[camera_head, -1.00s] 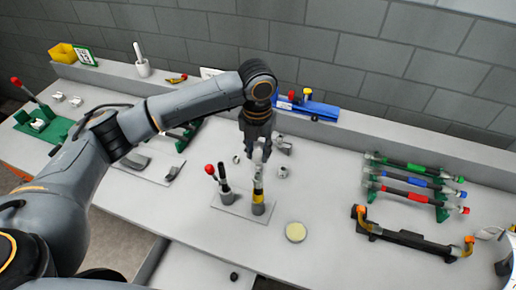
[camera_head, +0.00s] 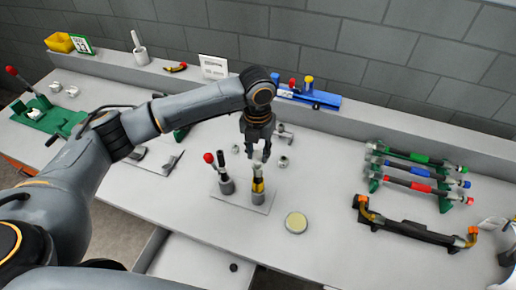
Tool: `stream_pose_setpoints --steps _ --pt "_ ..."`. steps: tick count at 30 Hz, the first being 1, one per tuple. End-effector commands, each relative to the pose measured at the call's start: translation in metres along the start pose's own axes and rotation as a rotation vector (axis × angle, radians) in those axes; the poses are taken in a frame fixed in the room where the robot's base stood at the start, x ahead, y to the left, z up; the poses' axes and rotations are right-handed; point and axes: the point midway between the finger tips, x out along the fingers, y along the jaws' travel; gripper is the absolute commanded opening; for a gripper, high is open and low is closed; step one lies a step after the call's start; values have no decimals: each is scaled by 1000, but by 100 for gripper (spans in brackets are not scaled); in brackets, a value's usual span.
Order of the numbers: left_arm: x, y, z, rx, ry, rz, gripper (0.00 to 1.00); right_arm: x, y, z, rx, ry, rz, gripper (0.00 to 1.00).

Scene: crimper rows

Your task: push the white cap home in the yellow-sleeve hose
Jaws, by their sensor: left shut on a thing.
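The yellow-sleeve hose (camera_head: 258,186) stands upright in a grey holder (camera_head: 257,198) on a light plate. My left gripper (camera_head: 258,154) points straight down over the hose's top end. It is shut on the white cap (camera_head: 259,161), a small pale piece mostly hidden between the fingers. The cap is in line with the hose's upper end. I cannot tell how deep it sits in the hose. My right gripper is not in view.
A red-knobbed tool (camera_head: 218,170) stands in a second holder just left of the hose. A round yellowish disc (camera_head: 296,222) lies to the right. Small metal fittings (camera_head: 283,162) lie behind. A rack of coloured-sleeve hoses (camera_head: 415,180) stands at the right.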

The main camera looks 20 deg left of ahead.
Motion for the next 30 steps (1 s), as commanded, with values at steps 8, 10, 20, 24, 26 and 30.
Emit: stream_pose_setpoints --steps 8,10,20,24,26,30 --pt "0 0 0 0 0 0 17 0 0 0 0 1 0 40" --pt "0 0 0 0 0 0 17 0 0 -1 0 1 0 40" --pt "-2 0 0 0 0 0 17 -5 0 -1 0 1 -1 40" --pt "-2 0 0 0 0 -1 17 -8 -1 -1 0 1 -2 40" --pt "-1 0 0 0 0 -1 17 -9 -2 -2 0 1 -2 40" --pt "0 0 0 0 0 0 17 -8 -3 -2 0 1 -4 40"
